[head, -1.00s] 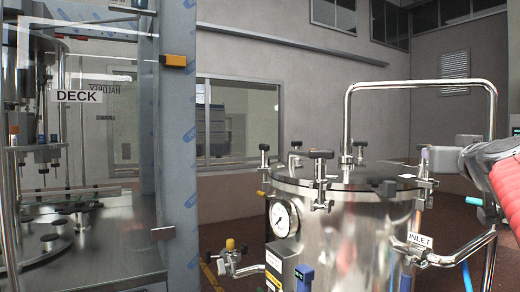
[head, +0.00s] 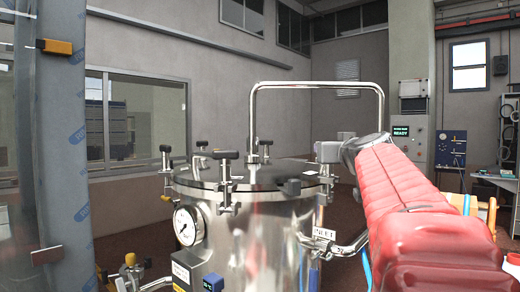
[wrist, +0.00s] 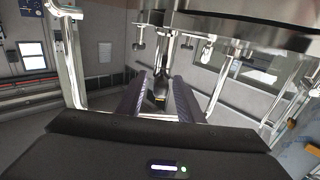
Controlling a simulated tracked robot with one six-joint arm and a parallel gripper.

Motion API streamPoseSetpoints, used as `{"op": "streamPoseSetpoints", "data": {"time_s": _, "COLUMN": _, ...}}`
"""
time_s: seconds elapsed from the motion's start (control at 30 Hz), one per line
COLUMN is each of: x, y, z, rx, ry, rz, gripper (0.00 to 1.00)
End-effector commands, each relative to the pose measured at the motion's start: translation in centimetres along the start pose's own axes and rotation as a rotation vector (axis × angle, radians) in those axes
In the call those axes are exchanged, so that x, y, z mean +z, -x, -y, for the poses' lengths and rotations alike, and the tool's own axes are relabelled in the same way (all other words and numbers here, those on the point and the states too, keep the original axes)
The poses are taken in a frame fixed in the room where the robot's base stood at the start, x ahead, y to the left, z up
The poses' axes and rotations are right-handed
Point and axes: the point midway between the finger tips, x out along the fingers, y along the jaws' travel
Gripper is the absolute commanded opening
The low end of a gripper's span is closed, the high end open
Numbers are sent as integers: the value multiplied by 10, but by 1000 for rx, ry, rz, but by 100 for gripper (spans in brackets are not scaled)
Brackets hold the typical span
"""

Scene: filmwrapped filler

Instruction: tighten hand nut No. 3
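The steel vessel (head: 255,235) has a flat lid (head: 255,174) with several black-handled hand nuts around its rim, such as the front one (head: 228,155). No numbers are readable on the nuts, so I cannot tell which is No. 3. Other hand nuts (wrist: 138,42) show near the lid rim (wrist: 250,32).
A tall bent steel pipe (head: 316,84) rises over the lid. A pressure gauge (head: 187,225) and an INLET pipe (head: 345,247) stick out from the vessel. A film-wrapped post (head: 62,150) stands at the left. A panel (head: 451,149) hangs on the right wall.

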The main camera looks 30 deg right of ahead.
Motion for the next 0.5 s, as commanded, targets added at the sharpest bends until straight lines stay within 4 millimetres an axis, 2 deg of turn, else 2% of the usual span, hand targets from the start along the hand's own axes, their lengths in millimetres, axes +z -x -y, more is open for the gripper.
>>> {"op": "streamPoseSetpoints", "data": {"time_s": 0.07, "x": 0, "y": 0, "z": 0, "rx": 0, "ry": 0, "rz": 0, "gripper": 28}}
{"op": "streamPoseSetpoints", "data": {"time_s": 0.43, "x": 0, "y": 0, "z": 1, "rx": -1, "ry": 0, "rz": 0, "gripper": 2}}
{"op": "streamPoseSetpoints", "data": {"time_s": 0.5, "x": 0, "y": 0, "z": 1, "rx": -1, "ry": 0, "rz": 0, "gripper": 0}}
